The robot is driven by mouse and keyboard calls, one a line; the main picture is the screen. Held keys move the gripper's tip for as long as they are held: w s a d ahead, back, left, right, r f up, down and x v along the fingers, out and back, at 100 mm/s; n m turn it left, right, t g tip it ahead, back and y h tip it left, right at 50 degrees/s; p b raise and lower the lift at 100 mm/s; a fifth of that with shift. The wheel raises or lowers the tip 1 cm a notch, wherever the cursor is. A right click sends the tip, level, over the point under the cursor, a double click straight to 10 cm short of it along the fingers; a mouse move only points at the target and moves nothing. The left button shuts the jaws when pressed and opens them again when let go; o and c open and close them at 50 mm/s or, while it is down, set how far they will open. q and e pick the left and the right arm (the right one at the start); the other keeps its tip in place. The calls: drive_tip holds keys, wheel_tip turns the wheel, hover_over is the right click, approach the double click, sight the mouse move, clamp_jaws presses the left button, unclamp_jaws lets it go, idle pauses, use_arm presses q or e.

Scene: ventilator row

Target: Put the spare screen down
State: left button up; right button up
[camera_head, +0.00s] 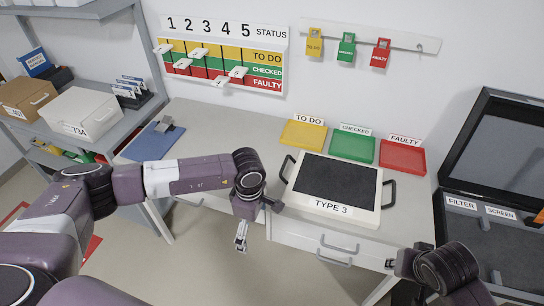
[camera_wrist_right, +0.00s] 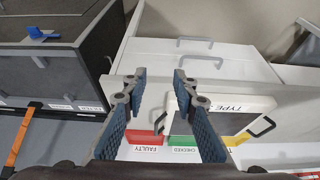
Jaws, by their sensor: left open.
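A white-framed dark panel with two black handles, labelled TYPE 3 (camera_head: 336,178), lies flat on the white table. I cannot tell whether it is the spare screen; no other screen shows clearly. It also shows in the right wrist view (camera_wrist_right: 238,103). My left gripper (camera_head: 240,246) is open and empty, pointing down in front of the table's edge, left of the panel and apart from it. My right gripper (camera_wrist_right: 158,76) is open with nothing between its blue-padded fingers. In the head view it is at the lower right (camera_head: 393,264), in front of the drawers.
An open dark case (camera_head: 462,200) with FILTER and SCREEN labels stands at right. A blue clipboard (camera_head: 150,144) lies at the table's left. The table between clipboard and panel is clear.

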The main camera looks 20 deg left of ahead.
drive_tip(key=v, duration=0.8)
drive_tip(key=shift+r, duration=0.35)
drive_tip(key=shift+w, duration=0.15)
